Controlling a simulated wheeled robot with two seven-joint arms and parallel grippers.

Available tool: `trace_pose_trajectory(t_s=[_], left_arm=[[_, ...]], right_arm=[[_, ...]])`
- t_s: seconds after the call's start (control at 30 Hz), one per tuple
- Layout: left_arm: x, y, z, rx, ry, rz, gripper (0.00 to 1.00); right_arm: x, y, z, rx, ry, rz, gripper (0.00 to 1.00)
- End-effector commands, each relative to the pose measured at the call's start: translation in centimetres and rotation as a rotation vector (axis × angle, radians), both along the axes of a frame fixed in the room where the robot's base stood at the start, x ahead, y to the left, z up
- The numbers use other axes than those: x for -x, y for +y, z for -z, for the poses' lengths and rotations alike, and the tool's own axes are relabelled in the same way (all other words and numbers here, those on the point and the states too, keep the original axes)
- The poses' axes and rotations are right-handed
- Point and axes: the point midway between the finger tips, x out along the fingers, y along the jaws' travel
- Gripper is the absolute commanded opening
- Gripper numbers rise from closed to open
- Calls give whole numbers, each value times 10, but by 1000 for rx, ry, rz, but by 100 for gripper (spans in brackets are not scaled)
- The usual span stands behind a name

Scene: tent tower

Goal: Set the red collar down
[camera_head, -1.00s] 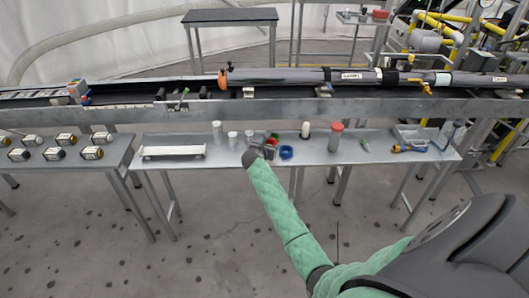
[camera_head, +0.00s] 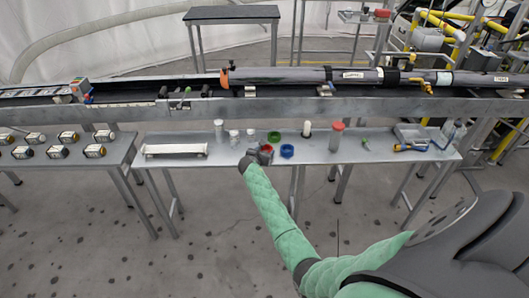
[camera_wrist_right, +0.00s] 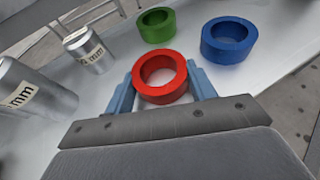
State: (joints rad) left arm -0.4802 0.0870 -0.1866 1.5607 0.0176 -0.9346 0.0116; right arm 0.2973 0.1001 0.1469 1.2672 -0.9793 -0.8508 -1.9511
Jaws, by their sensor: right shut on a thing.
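The red collar (camera_wrist_right: 162,94) is a short ring, held between the two blue fingers of my right gripper (camera_wrist_right: 161,80) in the right wrist view. Its hole faces up. In the head view my right gripper (camera_head: 264,154) is over the front part of the middle bench, with a little of the red collar (camera_head: 267,149) showing. I cannot tell if the collar touches the bench top. The green collar (camera_wrist_right: 157,36) stands just beyond it, and the blue collar (camera_wrist_right: 229,54) is to its right, both apart from it. My left gripper is not in view.
The grey bench (camera_head: 345,155) also carries metal cylinders (camera_wrist_right: 92,52) left of the gripper, a white rack (camera_head: 174,150) at the left, and a red-capped container (camera_head: 336,137) at the right. A long rail (camera_head: 350,108) runs behind.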

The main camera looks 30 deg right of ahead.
Motion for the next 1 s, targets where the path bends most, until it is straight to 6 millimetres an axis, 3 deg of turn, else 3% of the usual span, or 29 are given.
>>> trace_pose_trajectory(t_s=[0.07,0.1,0.2,0.57,0.8,1.0], left_arm=[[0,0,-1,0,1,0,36],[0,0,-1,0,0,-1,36],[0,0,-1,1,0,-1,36],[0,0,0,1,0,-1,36],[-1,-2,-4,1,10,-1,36],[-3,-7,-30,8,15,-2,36]], right_arm=[[0,0,2,0,0,0,32],[0,0,2,0,0,0,63],[0,0,2,0,0,0,77],[2,2,-1,0,0,0,77],[21,29,-13,-1,-1,-1,77],[42,58,-28,1,-1,-1,77]])
